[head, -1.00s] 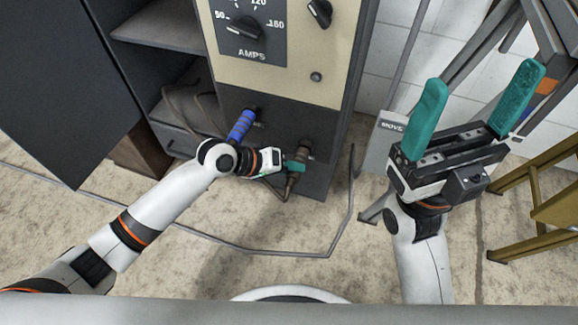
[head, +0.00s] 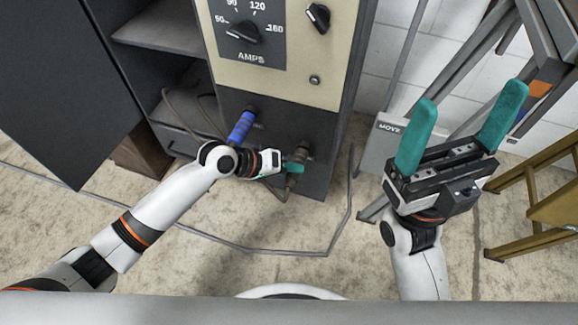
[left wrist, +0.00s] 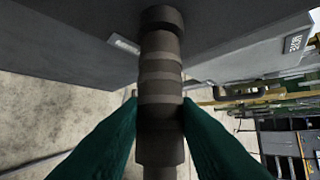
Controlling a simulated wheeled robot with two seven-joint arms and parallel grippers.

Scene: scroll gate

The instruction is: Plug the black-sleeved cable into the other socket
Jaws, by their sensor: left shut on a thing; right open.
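The black-sleeved plug (left wrist: 160,85) fills the middle of the left wrist view, dark with lighter bands. My left gripper (left wrist: 160,112) is shut on it, one teal finger on each side. In the head view my left gripper (head: 294,170) is at the lower right of the machine's dark front panel, and the plug (head: 304,154) shows just above the fingers. The plug's far end is at or close to the panel; I cannot tell whether it is seated. A blue-sleeved plug (head: 241,127) is at the panel's left socket. My right gripper (head: 460,130) is open and empty.
The machine (head: 285,130) has a dial marked AMPS above the panel. Open shelves (head: 160,25) and a dark door (head: 60,90) are at left. A grey box (head: 388,145), metal frame and yellow stand (head: 540,190) are at right. A thin cable (head: 270,252) lies on the floor.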

